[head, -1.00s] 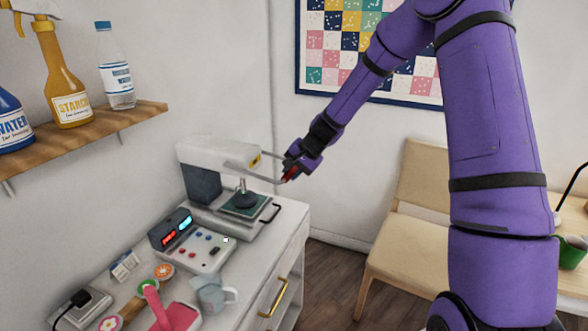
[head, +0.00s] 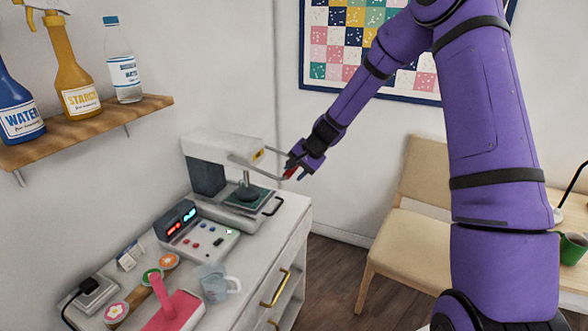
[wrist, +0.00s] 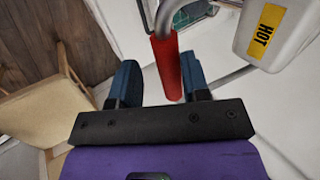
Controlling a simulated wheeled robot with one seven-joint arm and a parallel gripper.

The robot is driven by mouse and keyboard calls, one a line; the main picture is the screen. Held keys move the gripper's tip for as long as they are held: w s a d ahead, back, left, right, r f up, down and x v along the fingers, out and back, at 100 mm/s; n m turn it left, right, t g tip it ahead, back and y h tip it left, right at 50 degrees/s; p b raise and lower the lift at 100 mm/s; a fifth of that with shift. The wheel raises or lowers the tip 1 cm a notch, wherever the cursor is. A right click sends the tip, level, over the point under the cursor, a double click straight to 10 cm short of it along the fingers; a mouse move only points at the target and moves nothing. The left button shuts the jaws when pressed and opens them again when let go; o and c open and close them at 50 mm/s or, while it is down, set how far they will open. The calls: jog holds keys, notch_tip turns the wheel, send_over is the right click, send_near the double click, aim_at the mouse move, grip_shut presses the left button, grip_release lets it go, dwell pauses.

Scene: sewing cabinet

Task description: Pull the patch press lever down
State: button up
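The patch press (head: 225,150) is a white machine with a dark pressing head over a green patch (head: 260,198) on the cabinet. Its grey lever (head: 258,170) sticks out to the right and ends in a red grip (wrist: 168,68). In the head view my gripper (head: 294,171) is at the lever's end and partly hides the red grip. In the wrist view my gripper (wrist: 163,80) is open, with the red grip between its blue fingers, closer to the right finger. A gap shows on the left; contact on the right is unclear.
A yellow HOT label (wrist: 268,28) marks the press body beside my gripper. A control box (head: 198,238), a clear mug (head: 215,283) and a pink tool (head: 172,310) stand on the cabinet (head: 250,308). A wooden chair (head: 405,225) is at the right.

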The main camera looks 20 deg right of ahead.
jog(key=shift+o, duration=1.1)
jog(key=shift+d+f, duration=0.15)
jog(key=shift+f, duration=0.05)
jog(key=shift+r, duration=0.1)
jog(key=shift+w+a+r, duration=0.1)
jog(key=shift+a+r, duration=0.1)
jog(key=v, duration=1)
jog(key=shift+s+d+r, duration=0.2)
jog(key=shift+s, duration=0.05)
